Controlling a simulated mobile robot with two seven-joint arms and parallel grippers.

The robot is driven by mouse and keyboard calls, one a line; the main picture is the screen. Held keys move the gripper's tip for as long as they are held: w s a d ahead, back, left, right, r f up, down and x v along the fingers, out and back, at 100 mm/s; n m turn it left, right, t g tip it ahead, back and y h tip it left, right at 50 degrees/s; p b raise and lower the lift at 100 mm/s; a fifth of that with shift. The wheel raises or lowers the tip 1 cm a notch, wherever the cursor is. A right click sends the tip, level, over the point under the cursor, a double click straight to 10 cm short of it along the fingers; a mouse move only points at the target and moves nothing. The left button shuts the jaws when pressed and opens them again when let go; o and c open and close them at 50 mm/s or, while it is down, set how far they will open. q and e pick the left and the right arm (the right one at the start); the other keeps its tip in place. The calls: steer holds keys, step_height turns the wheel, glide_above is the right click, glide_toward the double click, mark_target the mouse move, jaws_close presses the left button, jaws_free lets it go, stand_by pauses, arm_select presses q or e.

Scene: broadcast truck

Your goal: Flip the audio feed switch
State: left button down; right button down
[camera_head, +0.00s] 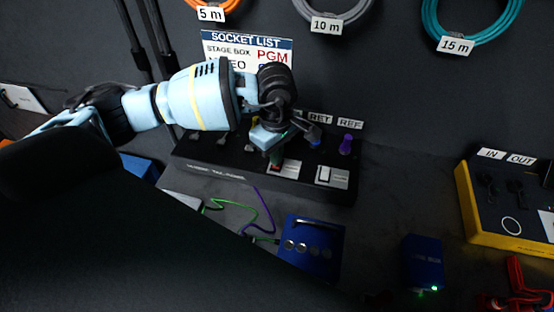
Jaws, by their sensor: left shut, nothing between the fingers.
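A black panel box (220,172) stands against the back wall with a row of connectors along its top. Two switches on pale plates sit at its front right. The left one (288,168) shows some red and is partly covered by my left gripper. The right one (331,176) has a white rocker and is uncovered. Their labels are too small to read, so I cannot tell which is the audio feed switch. My left gripper (276,157) is shut and empty, pointing down just above or at the left switch; contact cannot be told. My right gripper is not in view.
A purple connector (346,144) stands behind the right switch. In front are a blue box with round ports (311,248), green and purple cables (265,208) and a small blue box (423,262). A yellow-edged box (468,215) is at right. A socket list sign (225,45) is behind my arm.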

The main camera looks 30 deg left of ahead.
arm_select(q)
steer(key=shift+f, duration=0.45)
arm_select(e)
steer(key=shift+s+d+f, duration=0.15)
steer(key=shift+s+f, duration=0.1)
